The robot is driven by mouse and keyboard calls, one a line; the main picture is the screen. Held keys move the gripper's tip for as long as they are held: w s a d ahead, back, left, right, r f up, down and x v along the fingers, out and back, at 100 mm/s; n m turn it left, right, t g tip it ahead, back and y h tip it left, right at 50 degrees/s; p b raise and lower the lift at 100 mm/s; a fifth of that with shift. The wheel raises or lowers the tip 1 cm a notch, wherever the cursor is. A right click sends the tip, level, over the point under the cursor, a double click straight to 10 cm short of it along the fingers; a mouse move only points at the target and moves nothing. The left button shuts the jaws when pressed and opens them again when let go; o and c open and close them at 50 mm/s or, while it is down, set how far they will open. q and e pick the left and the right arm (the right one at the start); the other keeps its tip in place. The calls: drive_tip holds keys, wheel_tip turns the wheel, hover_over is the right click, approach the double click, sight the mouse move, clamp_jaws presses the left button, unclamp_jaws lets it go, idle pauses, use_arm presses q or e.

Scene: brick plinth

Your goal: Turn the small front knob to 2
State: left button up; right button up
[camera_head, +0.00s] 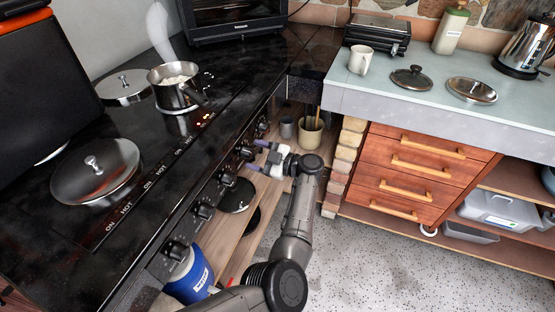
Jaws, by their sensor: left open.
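A row of black knobs runs along the cooktop's front panel (187,232). They include a near knob (175,249), one farther along (203,211), another (228,179) and one by my gripper (246,153). Which is the small front knob, and what number any knob points to, I cannot tell at this size. My left gripper (256,156) is open, facing the panel. Its purple-tipped fingers are apart, one on each side of the knob by it; whether they touch it is unclear. My right gripper is not in view.
On the black cooktop are a saucepan (174,95), a lidded burner (97,172) and another lid (123,87). Below the panel are a blue container (191,277) and a beige pot (311,133). A drawer unit (409,173) stands right; speckled floor lies between.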

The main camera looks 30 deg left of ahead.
use_arm(q)
drive_tip(key=w+d, duration=0.2)
drive_tip(key=d, duration=1)
drive_tip(key=shift+w+d, duration=0.2)
drive_tip(key=shift+d, duration=0.05)
